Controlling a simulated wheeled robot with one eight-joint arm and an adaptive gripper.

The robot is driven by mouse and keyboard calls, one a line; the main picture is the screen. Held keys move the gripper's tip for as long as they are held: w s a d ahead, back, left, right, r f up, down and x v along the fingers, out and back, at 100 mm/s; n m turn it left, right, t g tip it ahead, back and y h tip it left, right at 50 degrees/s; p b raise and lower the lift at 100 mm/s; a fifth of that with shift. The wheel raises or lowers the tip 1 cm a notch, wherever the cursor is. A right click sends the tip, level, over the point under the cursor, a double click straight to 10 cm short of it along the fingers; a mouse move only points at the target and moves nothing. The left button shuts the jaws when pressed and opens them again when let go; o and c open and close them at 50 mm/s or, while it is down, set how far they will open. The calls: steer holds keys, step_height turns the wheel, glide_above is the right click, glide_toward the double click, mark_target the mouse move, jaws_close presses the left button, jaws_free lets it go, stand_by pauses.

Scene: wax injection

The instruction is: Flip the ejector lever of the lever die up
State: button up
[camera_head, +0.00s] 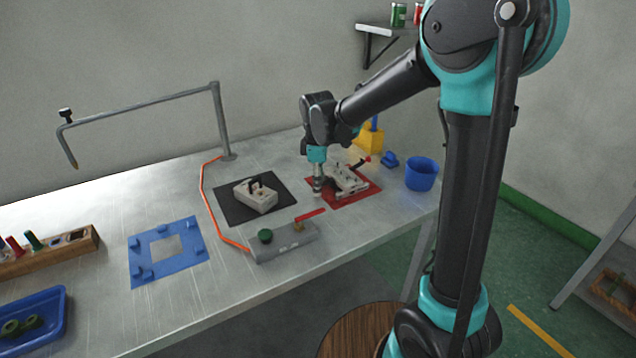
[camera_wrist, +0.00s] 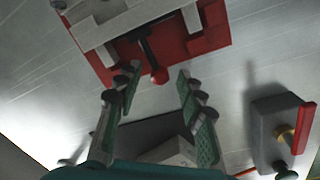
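The lever die (camera_head: 347,181), a pale block with dark parts, sits on the red mat (camera_head: 330,203). It also shows at the top of the wrist view (camera_wrist: 125,20). There, a black lever with a red knob (camera_wrist: 158,76) sticks out from its near side, low over the mat's edge. My gripper (camera_head: 317,192) is at the left side of the die, pointing down. In the wrist view, its two green-padded fingers (camera_wrist: 160,80) are apart, with the knob seen between their tips. Contact cannot be told. In the head view my gripper hides that side of the die.
A second die (camera_head: 256,196) stands on a black mat (camera_head: 232,210) to the left. A grey box (camera_head: 284,246) with a red handle (camera_head: 310,215) is in front. A blue cup (camera_head: 421,174) stands at right.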

jaws_close()
steer(key=shift+w+d+r+g+y, duration=0.2)
steer(key=shift+r+g+y, duration=0.3)
steer(key=shift+y, duration=0.3)
steer(key=shift+w+d+r+g+y, duration=0.15)
steer(key=shift+r+g+y, duration=0.15)
steer(key=shift+g+y, duration=0.4)
steer(key=shift+w+d+r+g+y, duration=0.15)
steer(key=shift+r+g+y, duration=0.25)
steer(key=shift+y, duration=0.5)
steer(key=shift+s, duration=0.1)
jaws_free()
steer(key=shift+d+r, duration=0.1)
